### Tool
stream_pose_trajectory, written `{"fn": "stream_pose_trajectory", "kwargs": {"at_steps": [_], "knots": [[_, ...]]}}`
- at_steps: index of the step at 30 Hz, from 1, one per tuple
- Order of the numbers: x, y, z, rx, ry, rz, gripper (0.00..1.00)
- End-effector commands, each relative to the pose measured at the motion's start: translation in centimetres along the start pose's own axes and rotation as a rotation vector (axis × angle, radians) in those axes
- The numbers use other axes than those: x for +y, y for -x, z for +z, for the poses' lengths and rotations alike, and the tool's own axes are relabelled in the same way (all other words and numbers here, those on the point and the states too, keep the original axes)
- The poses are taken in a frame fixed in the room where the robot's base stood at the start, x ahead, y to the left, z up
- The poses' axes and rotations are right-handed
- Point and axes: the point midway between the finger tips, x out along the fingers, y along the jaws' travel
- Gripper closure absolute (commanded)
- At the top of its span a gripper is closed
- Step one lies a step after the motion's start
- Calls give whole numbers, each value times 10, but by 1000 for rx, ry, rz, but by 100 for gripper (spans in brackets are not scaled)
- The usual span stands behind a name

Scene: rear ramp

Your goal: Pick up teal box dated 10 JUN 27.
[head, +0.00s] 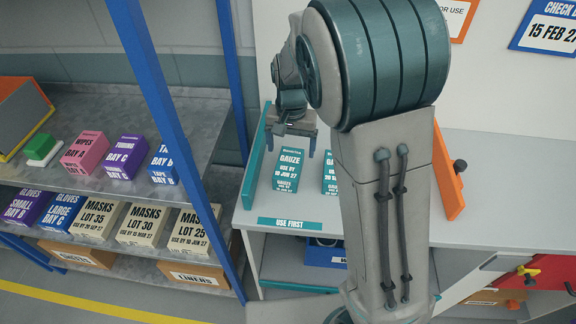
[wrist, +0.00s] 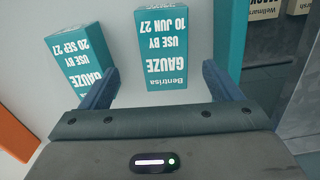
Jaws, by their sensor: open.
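The teal gauze box dated 10 JUN 27 (wrist: 167,45) shows in the wrist view, upside down, ahead of my gripper (wrist: 160,82) and between the lines of its two fingers. In the head view this box (head: 289,172) is on the light shelf, with my gripper (head: 291,142) just above its far end. My gripper is open and empty. A second teal gauze box (wrist: 82,58), dated 20 SEP 27, is beside it, left in the wrist view. In the head view this second box (head: 329,172) is partly hidden behind my arm.
A teal side rail (head: 256,165) runs close left of the dated box. A "USE FIRST" label (head: 300,223) marks the shelf's front. A blue upright (head: 150,100) and a rack of boxes stand left. An orange divider (head: 447,175) is right of my arm.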

Motion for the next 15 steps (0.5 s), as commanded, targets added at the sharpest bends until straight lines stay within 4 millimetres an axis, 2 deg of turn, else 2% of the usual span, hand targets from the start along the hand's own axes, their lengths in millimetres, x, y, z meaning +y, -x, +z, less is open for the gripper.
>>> {"fn": "stream_pose_trajectory", "kwargs": {"at_steps": [3,11,15], "knots": [[0,-17,0,-2,1,2,15],[-3,-34,0,-1,5,2,15],[-7,-52,-1,-3,6,3,15]]}}
